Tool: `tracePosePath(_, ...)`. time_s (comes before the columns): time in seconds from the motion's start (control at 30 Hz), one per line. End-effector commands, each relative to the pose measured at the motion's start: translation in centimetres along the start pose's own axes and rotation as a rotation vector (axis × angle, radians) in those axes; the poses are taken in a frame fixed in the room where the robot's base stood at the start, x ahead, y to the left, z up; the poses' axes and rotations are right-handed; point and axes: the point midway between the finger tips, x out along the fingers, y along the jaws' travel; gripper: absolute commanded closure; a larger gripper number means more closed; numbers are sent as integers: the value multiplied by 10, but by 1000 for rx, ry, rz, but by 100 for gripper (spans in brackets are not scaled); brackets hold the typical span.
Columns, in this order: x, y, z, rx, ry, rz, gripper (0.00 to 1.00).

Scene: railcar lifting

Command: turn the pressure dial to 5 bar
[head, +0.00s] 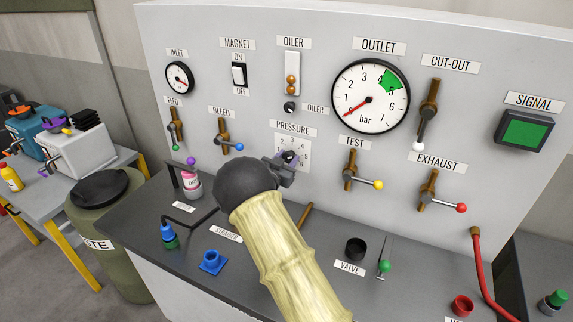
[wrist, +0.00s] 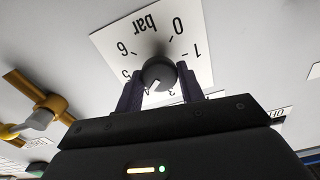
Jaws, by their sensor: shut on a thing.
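The pressure dial's knob (wrist: 160,72) is a round dark grey knob on a white plate (wrist: 105,45) marked in bar, seen upside down in the wrist view. Its white pointer mark faces between the 3 and the 5, roughly where the 4 is; the left finger partly hides that part of the scale. My gripper (wrist: 160,86) is shut on the knob, one finger on each side. In the head view my gripper (head: 288,164) is at the PRESSURE plate (head: 281,143) and covers its lower left. The OUTLET gauge (head: 371,97) has its red needle near 0.
The TEST lever (head: 362,183) with a yellow knob is right of the dial. The BLEED lever (head: 225,146) is on the left, and the OILER knob (head: 290,107) just above. A valve post (head: 384,265) with a green knob stands on the bench below.

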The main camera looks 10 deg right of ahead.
Motion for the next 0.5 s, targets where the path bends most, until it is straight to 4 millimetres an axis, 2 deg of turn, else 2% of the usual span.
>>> tracePosePath(0.1,0,1,7,80,2,-1,85)
tracePosePath(0.5,0,3,7,399,3,-1,85)
